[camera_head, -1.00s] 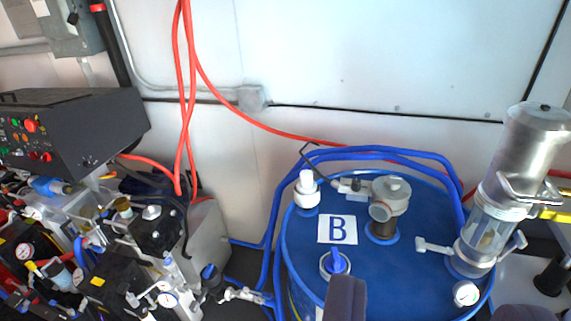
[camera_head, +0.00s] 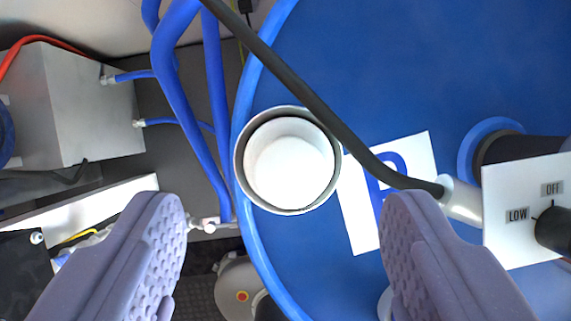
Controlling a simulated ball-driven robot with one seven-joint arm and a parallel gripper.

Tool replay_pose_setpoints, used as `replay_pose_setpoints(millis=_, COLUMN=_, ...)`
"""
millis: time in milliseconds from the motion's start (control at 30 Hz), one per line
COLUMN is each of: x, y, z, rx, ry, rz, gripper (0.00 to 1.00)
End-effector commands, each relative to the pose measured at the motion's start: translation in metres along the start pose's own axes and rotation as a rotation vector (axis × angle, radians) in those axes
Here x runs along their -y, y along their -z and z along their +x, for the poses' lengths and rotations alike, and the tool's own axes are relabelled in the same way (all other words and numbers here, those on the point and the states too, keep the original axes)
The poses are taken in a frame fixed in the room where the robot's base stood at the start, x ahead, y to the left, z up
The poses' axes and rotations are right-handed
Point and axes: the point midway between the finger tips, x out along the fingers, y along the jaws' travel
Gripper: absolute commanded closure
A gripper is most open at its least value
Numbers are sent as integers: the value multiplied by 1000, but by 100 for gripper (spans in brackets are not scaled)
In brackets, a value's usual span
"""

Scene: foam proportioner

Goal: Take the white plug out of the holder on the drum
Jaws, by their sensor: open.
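The white plug (camera_head: 291,172) is seen from above, seated in a round holder (camera_head: 243,152) with a thin rim. The holder is on the blue drum (camera_head: 390,60), close to the drum's left edge. My gripper (camera_head: 287,255) is open and empty. Its two padded fingers are at the lower left and lower right of the picture, spread wider than the holder. The plug lies between and a little above them in the picture, and they do not appear to touch it. How far they are above the plug is hard to tell.
A black cable (camera_head: 300,85) crosses the drum just right of the holder. A switch box marked LOW and OFF (camera_head: 520,200) and a white label (camera_head: 410,155) are at right. Blue hoses (camera_head: 185,95) run along the left, near a grey metal box (camera_head: 85,105).

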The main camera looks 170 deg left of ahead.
Motion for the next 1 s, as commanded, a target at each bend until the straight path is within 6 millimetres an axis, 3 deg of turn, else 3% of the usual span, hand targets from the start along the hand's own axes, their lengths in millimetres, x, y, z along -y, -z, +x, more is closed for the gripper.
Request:
replay_pose_setpoints(millis=567, x=-3, y=-21, z=83, rx=28, ry=0, rz=5, gripper=30)
replay_pose_setpoints(millis=833, x=-3, y=-19, z=88, rx=24, ry=0, rz=4, gripper=30)
replay_pose_setpoints(millis=1000, x=-3, y=-20, z=88, rx=25, ry=0, rz=4, gripper=69)
